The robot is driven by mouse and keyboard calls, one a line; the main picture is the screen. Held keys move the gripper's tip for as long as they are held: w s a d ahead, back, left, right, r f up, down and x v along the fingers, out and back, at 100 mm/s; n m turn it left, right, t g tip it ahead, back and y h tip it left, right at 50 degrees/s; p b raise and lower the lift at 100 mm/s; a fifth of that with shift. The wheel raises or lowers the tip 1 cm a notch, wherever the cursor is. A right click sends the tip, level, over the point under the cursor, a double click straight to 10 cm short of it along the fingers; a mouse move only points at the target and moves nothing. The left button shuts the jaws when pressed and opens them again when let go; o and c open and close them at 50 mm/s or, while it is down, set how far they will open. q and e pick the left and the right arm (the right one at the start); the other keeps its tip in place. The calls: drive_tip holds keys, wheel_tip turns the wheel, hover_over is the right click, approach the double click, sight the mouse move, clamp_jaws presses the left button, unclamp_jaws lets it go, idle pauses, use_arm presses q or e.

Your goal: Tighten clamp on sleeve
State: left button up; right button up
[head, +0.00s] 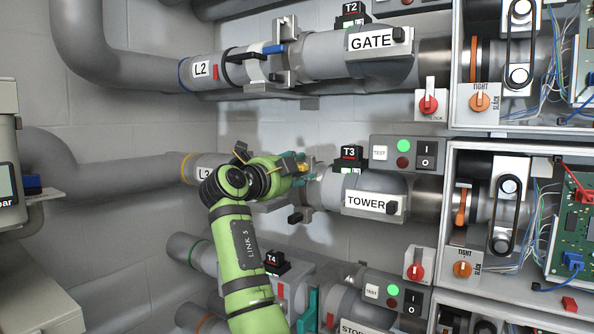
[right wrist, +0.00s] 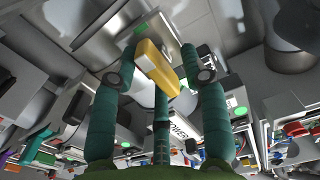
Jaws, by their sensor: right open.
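My right arm rises from the bottom of the head view, and its gripper (head: 301,170) is at the T3 row, between the L3 pipe (head: 181,168) and the TOWER blower (head: 378,186). The arm hides most of the sleeve and clamp there. In the right wrist view the teal fingers (right wrist: 160,72) are spread apart. A yellow block-like lever (right wrist: 156,68) with a pale end lies between them, in line with the gap. I cannot tell whether any finger touches it. My left gripper is not in view.
Above, the L2 pipe (head: 142,69) joins the GATE blower (head: 331,57) past black and blue levers. Below is the T4 row, with an upright teal part (head: 308,312) close to my arm. Open cabinets with wires and circuit boards (head: 575,215) stand at right.

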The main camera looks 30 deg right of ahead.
drive_tip(key=v, duration=1.2)
